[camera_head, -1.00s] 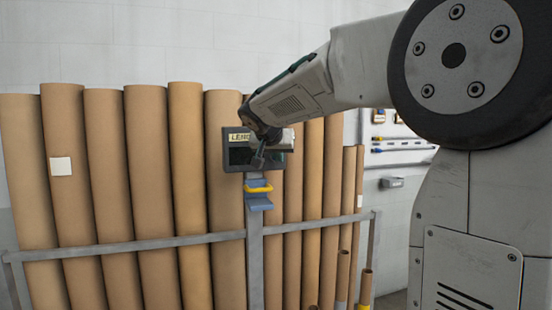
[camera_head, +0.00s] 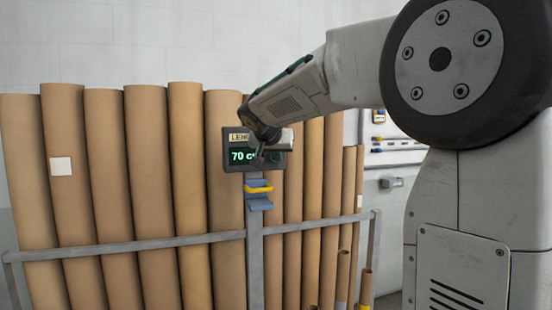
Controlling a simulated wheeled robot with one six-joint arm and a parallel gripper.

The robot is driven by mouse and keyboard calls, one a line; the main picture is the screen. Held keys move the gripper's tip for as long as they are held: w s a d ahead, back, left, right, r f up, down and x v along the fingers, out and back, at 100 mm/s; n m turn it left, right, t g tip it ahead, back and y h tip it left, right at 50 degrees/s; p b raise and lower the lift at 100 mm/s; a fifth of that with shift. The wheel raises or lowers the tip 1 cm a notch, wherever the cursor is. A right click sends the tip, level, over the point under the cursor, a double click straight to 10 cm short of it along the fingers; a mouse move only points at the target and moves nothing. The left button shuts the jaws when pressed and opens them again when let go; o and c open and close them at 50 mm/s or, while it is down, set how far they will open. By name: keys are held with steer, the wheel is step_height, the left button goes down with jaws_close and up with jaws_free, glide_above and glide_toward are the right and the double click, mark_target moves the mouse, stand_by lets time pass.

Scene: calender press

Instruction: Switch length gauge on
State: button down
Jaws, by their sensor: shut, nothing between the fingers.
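The length gauge (camera_head: 228,140) is a dark box on a grey post, in front of the cardboard tubes. A yellow label on its top edge reads "LENG", the rest hidden behind my wrist. Its screen (camera_head: 239,156) is lit and shows "70 c" in green, with the end of the text hidden. My gripper (camera_head: 257,163) is shut and empty, in front of the gauge's right half. Whether it touches the gauge I cannot tell. A blue bracket with a yellow band (camera_head: 258,188) sits on the post just below.
Several tall cardboard tubes (camera_head: 147,190) stand behind a grey rail (camera_head: 150,243) along the white wall. Shorter tubes (camera_head: 343,275) stand at the right end. A wall rack (camera_head: 395,150) with small tools hangs further right. My arm covers the upper right.

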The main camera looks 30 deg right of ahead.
steer(key=shift+s+a, duration=0.1)
steer(key=shift+s, duration=0.3)
steer(key=shift+s+a, duration=0.3)
steer(key=shift+s, duration=0.65)
steer(key=shift+s+a, duration=0.25)
steer(key=shift+s, duration=0.7)
steer(key=shift+s+a, duration=0.3)
steer(key=shift+s, duration=0.65)
